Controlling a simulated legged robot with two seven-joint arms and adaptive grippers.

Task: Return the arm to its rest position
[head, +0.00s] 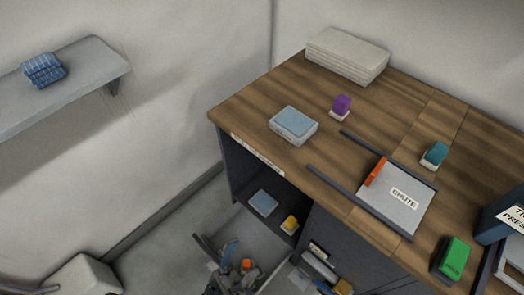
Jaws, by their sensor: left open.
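My left gripper (236,270) is at the bottom middle, low in front of the dark cabinet and below the worktop. Its jaws are open. A small orange piece shows between or just behind its parts; I cannot tell whether it belongs to the gripper. I see nothing clearly held. My right gripper is not in view. On the wooden worktop (245,112) are a light blue box (293,125), a purple ink unit (341,106), a teal ink unit (435,154) and a green ink unit (453,259).
A grey chute plate (395,215) with dark rails and an orange bar lies on the worktop. The cabinet's open shelf holds a blue pad (263,203) and a yellow unit (290,224). A wall shelf (98,68) carries a blue cloth-like bundle (43,69).

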